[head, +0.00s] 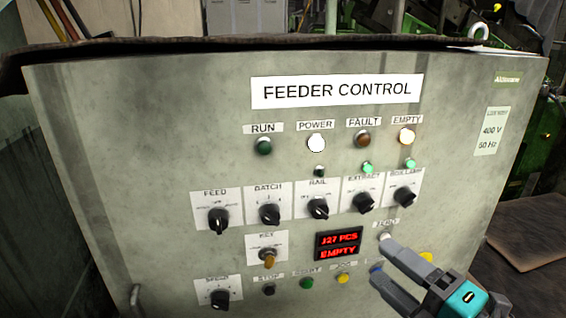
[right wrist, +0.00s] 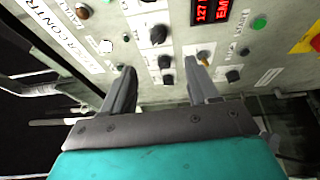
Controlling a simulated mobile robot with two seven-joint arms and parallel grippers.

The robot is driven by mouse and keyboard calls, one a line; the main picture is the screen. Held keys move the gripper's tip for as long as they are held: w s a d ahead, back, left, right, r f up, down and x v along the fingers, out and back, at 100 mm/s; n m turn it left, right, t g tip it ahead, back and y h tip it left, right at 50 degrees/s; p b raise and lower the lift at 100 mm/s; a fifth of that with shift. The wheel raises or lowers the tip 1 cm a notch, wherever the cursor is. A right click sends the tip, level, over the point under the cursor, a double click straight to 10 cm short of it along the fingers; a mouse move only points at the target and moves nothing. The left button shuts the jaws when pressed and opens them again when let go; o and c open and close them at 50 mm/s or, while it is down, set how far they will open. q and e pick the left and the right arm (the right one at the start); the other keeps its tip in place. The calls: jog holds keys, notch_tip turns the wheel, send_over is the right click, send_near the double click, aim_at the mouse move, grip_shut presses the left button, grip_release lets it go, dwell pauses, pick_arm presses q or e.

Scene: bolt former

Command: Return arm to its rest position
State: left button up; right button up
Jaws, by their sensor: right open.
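My right gripper (head: 385,262) is at the lower right of the head view, in front of the feeder control panel (head: 120,170). In the right wrist view its two fingers (right wrist: 160,80) stand apart with nothing between them. One fingertip overlaps the area beside the white button (head: 385,237) in the head view; I cannot tell whether it touches the panel. The fingers cover part of the lower button row. The display (head: 339,245) reads EMPTY in red. The POWER lamp (head: 316,142) and the EMPTY lamp (head: 405,136) are lit. My left gripper is not in view.
The panel carries several black rotary knobs (head: 318,208), a key switch (head: 267,258) and a green button (head: 307,283). A handle (head: 136,299) sticks out at the lower left. Green machinery (head: 540,150) stands to the right, above a brown flat surface (head: 530,235).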

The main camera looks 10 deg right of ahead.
jog(key=d+f+m+g+h, duration=0.35)
jog(key=f+m+h, duration=0.25)
jog(key=f+m, duration=0.85)
jog(key=s+a+f+m+g, duration=0.1)
jog(key=s+a+f+m, duration=0.1)
jog(key=f, duration=0.5)
jog(key=s+a+f+m+g, duration=0.1)
jog(key=a+f+m, duration=0.3)
jog(key=f, duration=0.4)
jog(key=shift+s+f+g+y, duration=0.3)
jog(key=shift+s+g, duration=0.05)
jog(key=shift+s, duration=0.5)
jog(key=shift+a, duration=0.1)
